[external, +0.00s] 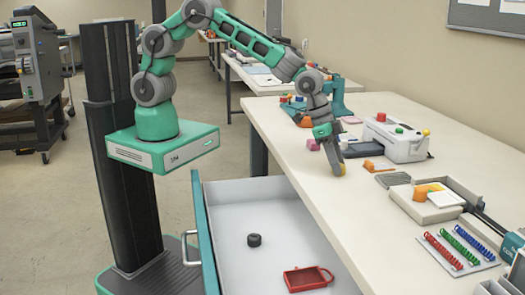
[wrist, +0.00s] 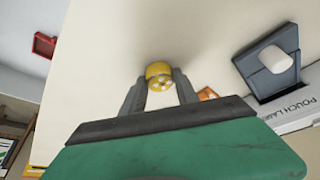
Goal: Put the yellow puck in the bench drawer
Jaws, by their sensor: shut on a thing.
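My gripper (external: 338,166) is over the white bench top, near its drawer-side edge, with its fingers pointing down. In the wrist view my gripper (wrist: 160,88) is shut on the yellow puck (wrist: 158,70), which sits between the fingertips. In the external view the puck is mostly hidden by the fingers, and I cannot tell whether it touches the bench. The bench drawer (external: 201,235) is pulled open, below and left of my gripper. Inside it are a black round piece (external: 254,240) and a red tray (external: 307,279); the red tray also shows in the wrist view (wrist: 44,44).
A white pouch laminator (external: 400,146) with small coloured pieces on top stands right of my gripper. An orange piece (external: 372,165) lies close by. Grey trays (external: 425,208) and coloured binding coils (external: 460,246) lie nearer the front. The drawer's middle has free floor.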

